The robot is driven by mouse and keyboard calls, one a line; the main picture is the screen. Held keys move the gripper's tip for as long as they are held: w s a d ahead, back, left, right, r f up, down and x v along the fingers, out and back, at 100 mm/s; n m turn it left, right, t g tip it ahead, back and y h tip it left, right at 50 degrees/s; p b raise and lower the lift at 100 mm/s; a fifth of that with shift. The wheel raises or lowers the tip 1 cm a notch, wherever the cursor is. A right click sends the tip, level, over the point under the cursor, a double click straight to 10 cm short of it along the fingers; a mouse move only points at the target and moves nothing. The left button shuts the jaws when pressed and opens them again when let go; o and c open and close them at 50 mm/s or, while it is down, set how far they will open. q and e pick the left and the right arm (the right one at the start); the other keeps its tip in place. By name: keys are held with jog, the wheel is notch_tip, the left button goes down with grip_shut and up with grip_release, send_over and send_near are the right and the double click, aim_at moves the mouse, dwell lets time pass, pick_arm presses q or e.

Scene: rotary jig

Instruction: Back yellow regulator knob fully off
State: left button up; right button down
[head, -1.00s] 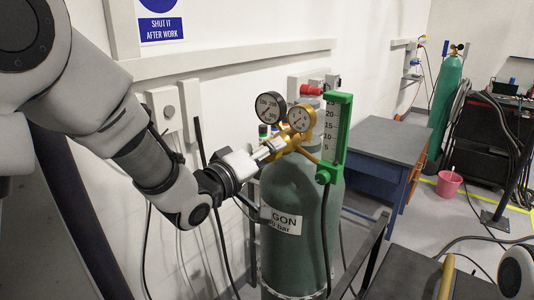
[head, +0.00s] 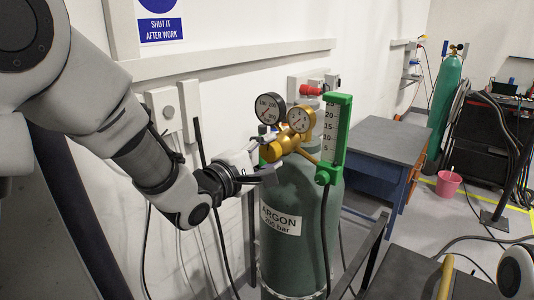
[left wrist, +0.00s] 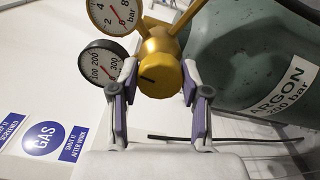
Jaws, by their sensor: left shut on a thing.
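The yellow regulator knob (head: 271,152) sticks out from the front of the brass regulator body (head: 286,138), on top of the green argon cylinder (head: 285,245). In the left wrist view the knob (left wrist: 160,72) faces the camera, with a dark mark on its end face. My left gripper (head: 262,162) is shut on the knob, one finger on each side of it. The fingers with purple pads also show in the left wrist view (left wrist: 160,95). My right gripper is not in view.
Two round gauges, one dark-rimmed (head: 270,108) and one brass (head: 302,118), sit just above the knob. A green flowmeter (head: 337,130) stands to their right. A wall is close behind the cylinder. A grey-topped bench (head: 388,145) stands to the right.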

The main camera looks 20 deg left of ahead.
pick_arm(q)
jog(key=shift+r+n, duration=0.1)
jog(key=shift+n, duration=1)
jog(key=o, duration=1.1)
jog(key=shift+w, duration=0.1)
jog(key=shift+o, duration=0.2)
jog(key=shift+w+d, duration=0.1)
jog(key=v, duration=0.7)
